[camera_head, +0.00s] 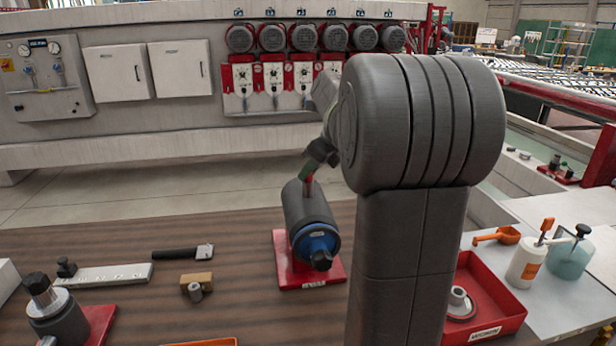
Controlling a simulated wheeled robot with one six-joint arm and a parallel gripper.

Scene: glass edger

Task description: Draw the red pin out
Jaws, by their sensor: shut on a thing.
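The red pin (308,178) shows as a short reddish piece at the top of a dark grey cylinder (307,208) with a blue ring and black knob at its front. The cylinder lies on a red base plate (288,272) on the brown table. My gripper (311,168) is above the cylinder and shut on the red pin's upper part. The jaws hide that upper part. The pin's lower end meets the top of the cylinder, and I cannot tell how deep it sits. My arm hides the area to the right.
A red tray (490,332) stands right of my arm. A black-handled tool (182,253), a brass block (196,282) and a metal bar (105,275) lie left. The table between block and base plate is clear.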

